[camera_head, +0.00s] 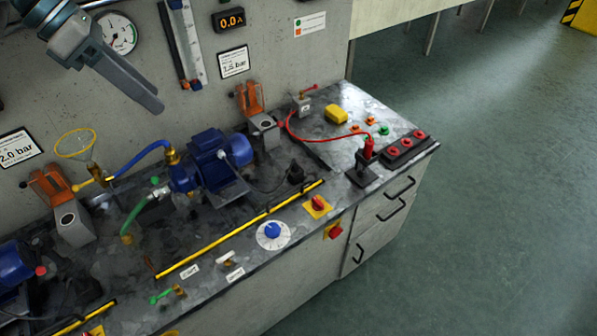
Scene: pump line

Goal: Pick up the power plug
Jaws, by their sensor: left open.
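A red plug-like piece (369,147) stands upright in a black stand (364,177) on the right part of the bench. A red cable (318,139) runs from it to a small grey box (301,105). A black plug-like piece (296,172) stands near the bench middle, with a dark cable toward the blue pump (219,158). I cannot tell for certain which is the power plug; the red one looks likelier. My left gripper (150,103) is open and empty at the upper left, in front of the wall, far from both. My right gripper is out of view.
A black strip with red sockets (405,148) lies at the bench's right end. A yellow rail (240,229) runs along the front, near knobs and switches. Orange-handled grey blocks (264,130) stand at the back. The floor on the right is clear.

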